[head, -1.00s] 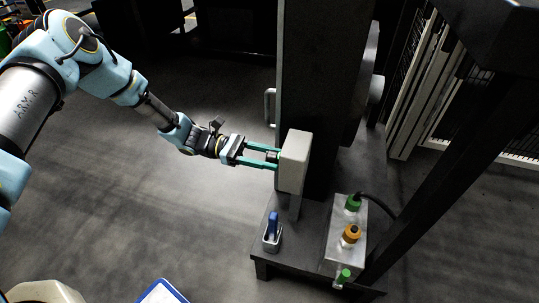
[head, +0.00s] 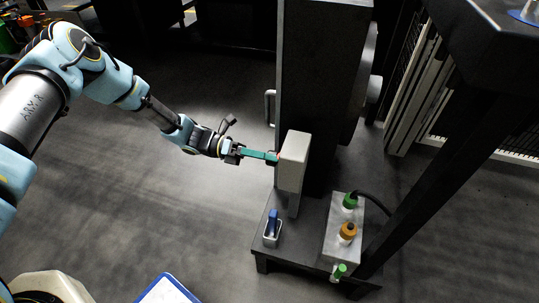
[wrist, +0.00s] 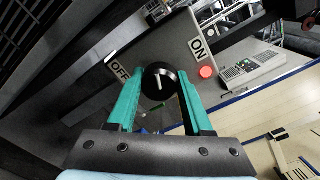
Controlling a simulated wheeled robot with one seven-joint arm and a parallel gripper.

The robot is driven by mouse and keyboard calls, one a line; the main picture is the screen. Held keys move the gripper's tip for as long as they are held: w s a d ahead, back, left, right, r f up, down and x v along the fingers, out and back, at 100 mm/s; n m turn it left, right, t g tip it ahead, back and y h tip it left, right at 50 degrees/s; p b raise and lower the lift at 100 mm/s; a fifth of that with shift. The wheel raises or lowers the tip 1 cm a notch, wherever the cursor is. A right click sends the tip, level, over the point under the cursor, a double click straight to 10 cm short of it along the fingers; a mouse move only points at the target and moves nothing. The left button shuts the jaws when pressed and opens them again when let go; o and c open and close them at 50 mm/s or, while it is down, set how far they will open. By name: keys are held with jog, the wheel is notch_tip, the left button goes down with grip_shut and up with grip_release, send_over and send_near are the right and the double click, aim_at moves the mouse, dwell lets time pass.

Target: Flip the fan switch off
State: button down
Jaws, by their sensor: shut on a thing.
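The fan switch is a round black knob (wrist: 160,84) with a white pointer line, seen in the wrist view on a dark panel (wrist: 160,45). An OFF label (wrist: 120,71) is to its left and an ON label (wrist: 198,47) is to its upper right. The white line lies between the labels, close to upright in the picture. My gripper (wrist: 160,76) has its teal fingers on both sides of the knob and is shut on it. In the head view, my gripper (head: 271,158) reaches the left side of the pale switch box (head: 292,162), whose knob face is hidden.
A red round button or lamp (wrist: 206,72) sits below the ON label. In the head view, a blue-handled switch (head: 272,224) and a grey box with green and orange connectors (head: 347,234) stand below the switch box. A dark column (head: 318,80) rises behind.

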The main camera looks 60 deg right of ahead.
jog(key=shift+w+n, duration=0.1)
jog(key=shift+n, duration=2.2)
jog(key=shift+p, duration=0.3)
jog(key=shift+c, duration=1.5)
grip_release()
jog(key=v, duration=1)
jog(key=shift+w+a, duration=0.15)
jog(key=shift+w, duration=0.2)
jog(key=shift+r, duration=0.1)
